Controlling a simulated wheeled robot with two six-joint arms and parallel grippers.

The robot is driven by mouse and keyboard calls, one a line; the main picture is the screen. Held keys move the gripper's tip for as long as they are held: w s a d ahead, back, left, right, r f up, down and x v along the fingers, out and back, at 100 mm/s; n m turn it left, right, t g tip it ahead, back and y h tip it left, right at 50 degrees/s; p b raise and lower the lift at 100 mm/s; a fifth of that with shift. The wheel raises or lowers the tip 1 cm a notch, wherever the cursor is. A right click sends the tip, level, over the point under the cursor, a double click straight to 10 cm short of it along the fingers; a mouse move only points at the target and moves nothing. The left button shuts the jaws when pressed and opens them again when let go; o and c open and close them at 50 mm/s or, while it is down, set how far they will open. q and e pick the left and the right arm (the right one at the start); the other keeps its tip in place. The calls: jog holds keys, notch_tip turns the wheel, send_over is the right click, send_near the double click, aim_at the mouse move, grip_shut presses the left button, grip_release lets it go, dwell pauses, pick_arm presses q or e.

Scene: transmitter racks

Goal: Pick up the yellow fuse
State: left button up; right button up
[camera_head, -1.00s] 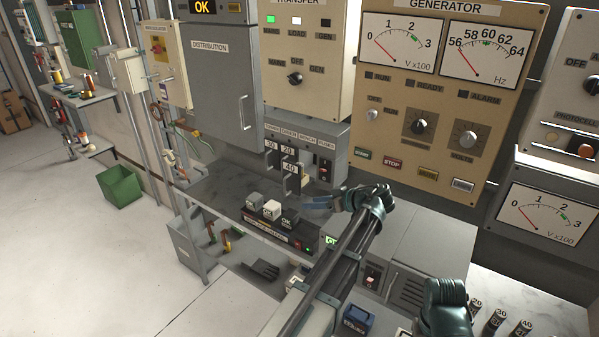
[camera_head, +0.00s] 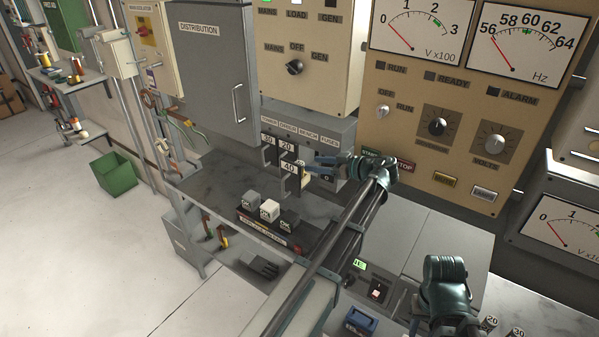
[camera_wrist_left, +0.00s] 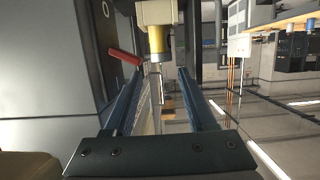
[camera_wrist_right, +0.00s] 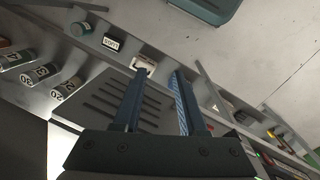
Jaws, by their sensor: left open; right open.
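The yellow fuse (camera_wrist_left: 158,43) shows in the left wrist view as a yellow cylinder with a cream cap, just ahead of my left fingertips and roughly between their lines. In the head view my left gripper (camera_head: 320,166) is at the fuse panel (camera_head: 308,124), beside the black fuse switches marked 20, 30 and 40. Its blue fingers are open, and it also shows in the left wrist view (camera_wrist_left: 160,76). The fuse is mostly hidden by the gripper and switches in the head view. My right gripper (camera_wrist_right: 160,74) is open and empty over the bench on the right.
A row of three blocks (camera_head: 269,210) stands on the dark shelf (camera_head: 225,178) below the panel. The generator panel (camera_head: 450,110) rises right of my left gripper. A red handle (camera_wrist_left: 125,57) is close to the left finger in the left wrist view.

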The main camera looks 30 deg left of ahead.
aim_at(302, 164)
pick_arm(q)
jog(key=shift+f+b+x, duration=0.1)
jog(key=shift+b+x, duration=0.5)
jog(key=shift+x, duration=1.25)
jog(key=shift+f+b+x, duration=0.15)
jog(key=shift+b+x, duration=0.45)
jog(key=shift+x, duration=1.25)
jog(key=shift+s+d, duration=0.15)
grip_shut()
